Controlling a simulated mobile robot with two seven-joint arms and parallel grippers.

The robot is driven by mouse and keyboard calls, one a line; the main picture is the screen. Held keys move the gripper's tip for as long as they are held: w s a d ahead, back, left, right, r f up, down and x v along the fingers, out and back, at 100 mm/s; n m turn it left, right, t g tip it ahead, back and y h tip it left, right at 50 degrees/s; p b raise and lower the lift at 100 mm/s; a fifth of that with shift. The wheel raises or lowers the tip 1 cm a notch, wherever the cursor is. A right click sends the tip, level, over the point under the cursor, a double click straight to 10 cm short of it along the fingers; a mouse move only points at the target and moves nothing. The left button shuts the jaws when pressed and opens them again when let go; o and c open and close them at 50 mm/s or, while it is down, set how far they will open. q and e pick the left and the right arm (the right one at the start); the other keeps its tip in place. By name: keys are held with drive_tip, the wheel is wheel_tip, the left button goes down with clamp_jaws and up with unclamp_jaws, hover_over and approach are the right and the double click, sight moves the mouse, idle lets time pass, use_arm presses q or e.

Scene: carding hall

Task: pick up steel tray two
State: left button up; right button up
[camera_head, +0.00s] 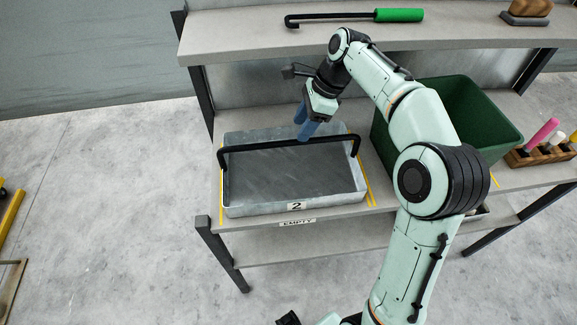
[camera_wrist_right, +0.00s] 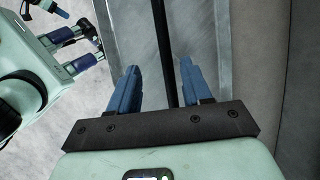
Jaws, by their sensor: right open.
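Steel tray two (camera_head: 262,208) is a shallow grey metal tray with a "2" label on its front wall. It sits on the lower shelf and looks empty. A black bar handle (camera_head: 250,145) spans it from side to side. My right gripper (camera_head: 304,128) is open at the handle, pointing down with blue fingers. In the right wrist view the handle (camera_wrist_right: 164,60) runs between the two fingers (camera_wrist_right: 160,82), with a gap on each side. The tray floor (camera_wrist_right: 138,40) shows beyond. What seems to be my left gripper (camera_wrist_right: 72,48) shows at the left; its jaw opening is unclear.
A dark green bin (camera_head: 490,115) stands right of the tray, partly behind my right arm. Yellow tape lines and an "EMPTY" label (camera_head: 297,222) mark the tray's place. The upper shelf (camera_head: 240,35) holds a green-handled black hook (camera_head: 398,15). A wooden rack (camera_head: 545,153) is at far right.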

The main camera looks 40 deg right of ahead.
sight(290, 142)
drive_tip(key=x, duration=0.5)
drive_tip(key=b+x, duration=0.1)
drive_tip(key=x, duration=0.2)
drive_tip(key=shift+w+d+f, duration=0.1)
drive_tip(key=shift+w+f, duration=0.05)
drive_tip(key=shift+w, duration=0.2)
clamp_jaws()
idle(1.0)
